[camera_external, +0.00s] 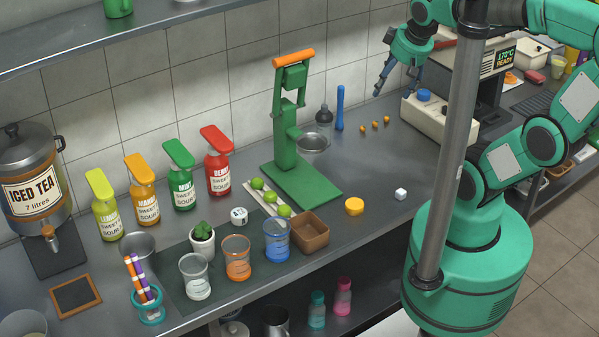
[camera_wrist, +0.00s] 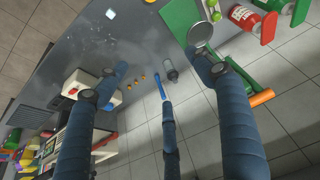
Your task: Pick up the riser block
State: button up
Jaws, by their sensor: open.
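No thing in view is plainly marked as the riser block. A small white cube (camera_external: 401,194) lies on the counter right of a yellow disc; it also shows near the top of the wrist view (camera_wrist: 110,14). An open-topped brown box (camera_external: 309,233) stands near the counter's front edge; I cannot tell which, if either, is the riser block. My gripper (camera_external: 393,90) is raised above the back of the counter, beside the cream box, fingers spread and empty. In the wrist view my gripper (camera_wrist: 158,80) has its fingers wide apart, with nothing between them held.
The green press (camera_external: 285,140) with an orange handle stands mid-counter. A blue rod (camera_external: 340,107) and small orange pieces (camera_external: 375,124) are near my gripper. The cream box (camera_external: 438,118) with a blue knob is at right. Bottles and cups fill the left; counter around the cube is clear.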

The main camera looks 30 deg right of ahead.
jog(key=w+a+f+n+g+p, duration=0.1)
jog(key=w+a+f, duration=0.15)
jog(key=f, duration=0.35)
jog(key=w+a+f+n+g, duration=0.1)
jog(key=w+f+n, duration=0.15)
jog(key=f, duration=0.35)
jog(key=n+g+p, duration=0.1)
jog(key=n+g, duration=0.1)
jog(key=g, duration=0.1)
send_over(355, 203)
notch_tip(355, 203, down, 16)
jog(key=r, duration=0.1)
jog(key=shift+a+f, duration=0.2)
jog(key=shift+f, duration=0.35)
jog(key=shift+s+f, duration=0.1)
jog(key=shift+f+b, duration=0.6)
jog(key=shift+f, duration=3.6)
jog(key=shift+d+f+b, duration=0.1)
jog(key=shift+f+b, duration=0.55)
jog(key=shift+f, duration=1.95)
